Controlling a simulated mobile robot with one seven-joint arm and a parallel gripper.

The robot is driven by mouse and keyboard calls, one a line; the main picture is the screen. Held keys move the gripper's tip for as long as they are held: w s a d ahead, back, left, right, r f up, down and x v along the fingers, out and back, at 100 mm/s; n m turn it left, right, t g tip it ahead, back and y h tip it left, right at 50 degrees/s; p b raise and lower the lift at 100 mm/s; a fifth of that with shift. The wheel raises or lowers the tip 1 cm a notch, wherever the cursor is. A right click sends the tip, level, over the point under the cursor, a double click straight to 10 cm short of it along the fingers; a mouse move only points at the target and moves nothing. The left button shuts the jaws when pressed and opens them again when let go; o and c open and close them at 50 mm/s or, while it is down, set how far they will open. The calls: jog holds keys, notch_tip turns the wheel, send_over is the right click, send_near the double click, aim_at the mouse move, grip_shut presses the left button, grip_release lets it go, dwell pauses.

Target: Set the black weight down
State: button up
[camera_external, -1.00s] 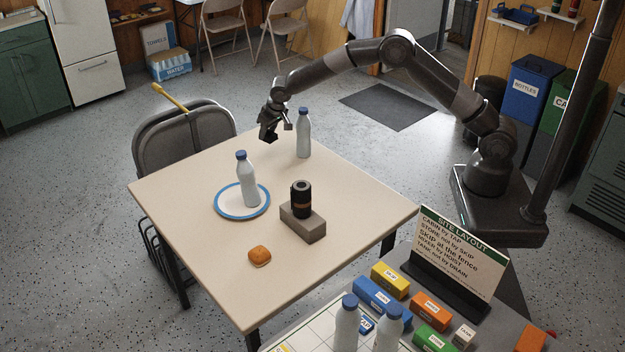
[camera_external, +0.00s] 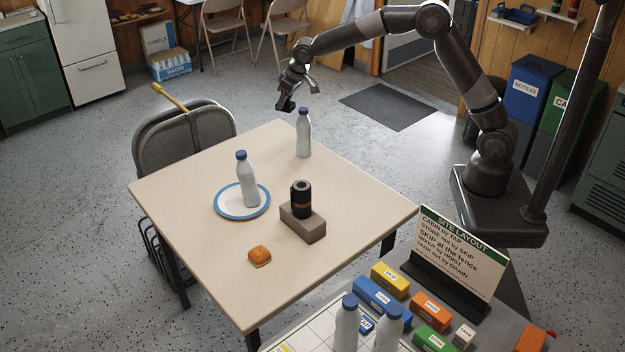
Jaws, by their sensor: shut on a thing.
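My gripper (camera_external: 298,98) is in the air beyond the far corner of the table, above and a little left of the far bottle. It is shut on a small dark thing, the black weight (camera_external: 285,103), whose shape is hard to tell from the dark fingers. The beige table (camera_external: 185,223) is below and nearer the camera.
A white bottle with a blue cap (camera_external: 303,135) stands near the table's far corner. Another bottle (camera_external: 247,182) is on a blue-rimmed plate (camera_external: 223,207). An orange-brown bun (camera_external: 259,256) lies at the front. The table's left side and right front are clear. A chair (camera_external: 180,140) stands behind.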

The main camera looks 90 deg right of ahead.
jog(key=s+a+n+y, duration=0.2)
jog(key=s+a+n, duration=0.2)
jog(key=s, duration=0.7)
notch_tip(320, 180, down, 11)
jog(key=w+a+f, duration=0.2)
jog(key=a, duration=0.1)
jog(key=w+a+f, duration=0.2)
jog(key=a, duration=0.1)
jog(key=w+a+f, duration=0.2)
jog(key=a+f, duration=0.1)
jog(key=shift+w+a+f, duration=0.1)
jog(key=shift+w+a, duration=0.2)
jog(key=shift+w, duration=0.05)
jog(key=shift+f, duration=2)
jog(key=o, duration=1.3)
jog(key=shift+f, duration=0.15)
jog(key=shift+c, duration=0.2)
